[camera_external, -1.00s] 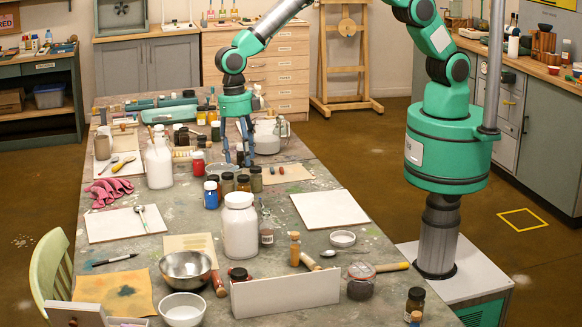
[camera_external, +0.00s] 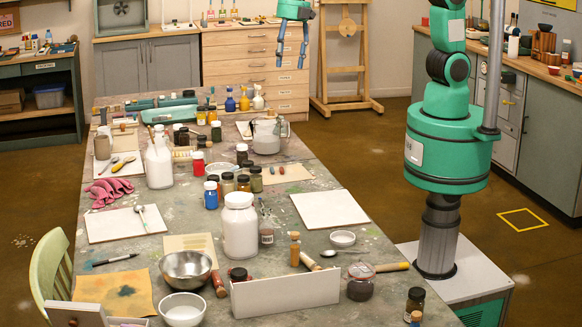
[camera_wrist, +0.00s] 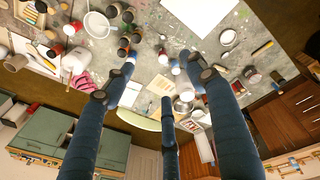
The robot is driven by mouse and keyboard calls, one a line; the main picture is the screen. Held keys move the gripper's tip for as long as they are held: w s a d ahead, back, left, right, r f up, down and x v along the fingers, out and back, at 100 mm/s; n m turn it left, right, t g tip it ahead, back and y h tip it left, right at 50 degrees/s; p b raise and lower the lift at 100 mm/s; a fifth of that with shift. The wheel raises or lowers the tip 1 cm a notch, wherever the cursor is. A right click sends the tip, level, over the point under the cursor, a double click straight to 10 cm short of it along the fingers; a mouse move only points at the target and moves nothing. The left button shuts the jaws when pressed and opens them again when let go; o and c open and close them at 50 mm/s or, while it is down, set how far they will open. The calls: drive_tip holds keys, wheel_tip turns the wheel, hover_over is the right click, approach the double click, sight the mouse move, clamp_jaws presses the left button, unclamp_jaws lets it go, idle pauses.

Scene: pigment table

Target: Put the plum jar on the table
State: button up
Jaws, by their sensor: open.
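My gripper (camera_external: 292,54) is raised high above the far right side of the table, in front of the wooden drawers. Its fingers are spread and hold nothing. They also show spread in the wrist view (camera_wrist: 162,82). A dark-lidded jar (camera_external: 242,154) stands upright on the table (camera_external: 330,238), left of the glass pitcher. Another dark jar (camera_external: 247,169) stands close to it. I cannot tell for sure which jar is the plum one, as their colours are too small to read. My gripper is well apart from all of them.
A large white jar (camera_external: 240,232), a blue jar (camera_external: 211,198) and a red jar (camera_external: 198,164) stand on the crowded middle. A glass pitcher (camera_external: 267,138) stands near the right edge. A white board (camera_external: 330,209) lies bare at the right.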

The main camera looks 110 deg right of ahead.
drive_tip(key=s+d+r+m+t, duration=0.1)
drive_tip(key=s+m, duration=0.4)
drive_tip(key=s, duration=0.6)
drive_tip(key=s+d+r+m+t, duration=0.1)
drive_tip(key=s+d+r+m, duration=0.3)
drive_tip(key=s, duration=0.7)
drive_tip(key=s+d+r+m+t+h, duration=0.1)
drive_tip(key=s+d+r+m, duration=0.1)
drive_tip(key=s+m, duration=0.4)
drive_tip(key=s+d, duration=0.1)
drive_tip(key=s, duration=0.3)
drive_tip(key=shift+s+r+t, duration=0.15)
drive_tip(key=shift+s+t, duration=0.25)
